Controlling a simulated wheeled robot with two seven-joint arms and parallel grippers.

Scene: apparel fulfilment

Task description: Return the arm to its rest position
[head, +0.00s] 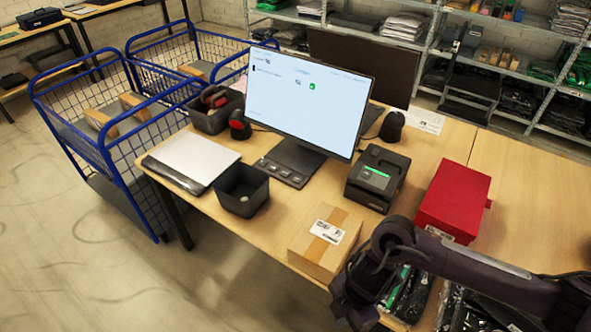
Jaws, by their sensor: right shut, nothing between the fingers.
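My right arm (480,268) comes in from the lower right and reaches over the table's front edge. Its gripper (350,305) points down and is shut with nothing in it. In the picture it overlaps the front right corner of a cardboard box (320,248) with a white label; I cannot tell whether they touch. Packed garments in dark plastic (408,295) lie behind and below the arm, partly hidden by it. My left gripper is not in view.
On the wooden table (245,215) stand a monitor (310,98), a label printer (377,180), a red box (453,200), a black bin (241,190) and a scale (191,158). Blue wire carts (110,150) stand at the left. Shelves line the back. The floor at lower left is clear.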

